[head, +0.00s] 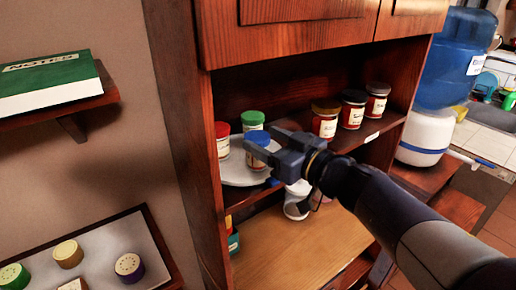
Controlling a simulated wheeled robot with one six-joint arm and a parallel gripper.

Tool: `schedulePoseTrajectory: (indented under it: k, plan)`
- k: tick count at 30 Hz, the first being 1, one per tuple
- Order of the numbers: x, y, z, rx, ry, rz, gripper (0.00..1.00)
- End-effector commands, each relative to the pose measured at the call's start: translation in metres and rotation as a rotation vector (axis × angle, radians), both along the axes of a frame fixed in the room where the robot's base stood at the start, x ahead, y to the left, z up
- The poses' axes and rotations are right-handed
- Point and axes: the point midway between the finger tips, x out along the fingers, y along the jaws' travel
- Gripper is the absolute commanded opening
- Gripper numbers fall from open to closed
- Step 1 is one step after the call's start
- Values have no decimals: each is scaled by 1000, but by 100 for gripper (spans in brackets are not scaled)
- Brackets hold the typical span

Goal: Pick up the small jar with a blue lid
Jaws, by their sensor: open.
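The small jar with a blue lid (258,142) stands on a pale round plate (236,174) on the cabinet shelf. It has an orange-red body with a white label, partly covered by my gripper. My gripper (262,159) reaches in from the right with its jaws open, its fingers at the jar's right side and front. I cannot tell whether the fingers touch the jar or stand around it. A green-lidded jar (253,119) is just behind it, and a red-lidded jar (222,140) is to its left.
Three jars, the nearest brown-lidded (325,120), stand right on the shelf. The cabinet's upper doors (285,30) overhang it, and its left side wall is close to the plate. A white cup-like object (296,207) is below my gripper. The lower wooden surface (290,250) has free room.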

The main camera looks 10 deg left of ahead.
Motion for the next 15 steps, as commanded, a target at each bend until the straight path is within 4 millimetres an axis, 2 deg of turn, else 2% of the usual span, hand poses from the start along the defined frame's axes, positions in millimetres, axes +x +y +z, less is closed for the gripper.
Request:
schedulePoseTrajectory:
  k: [9, 15]
  plan:
    - [21, 38, -3, -1, 1, 2, 61]
    - [24, 43, -3, 0, 0, -2, 61]
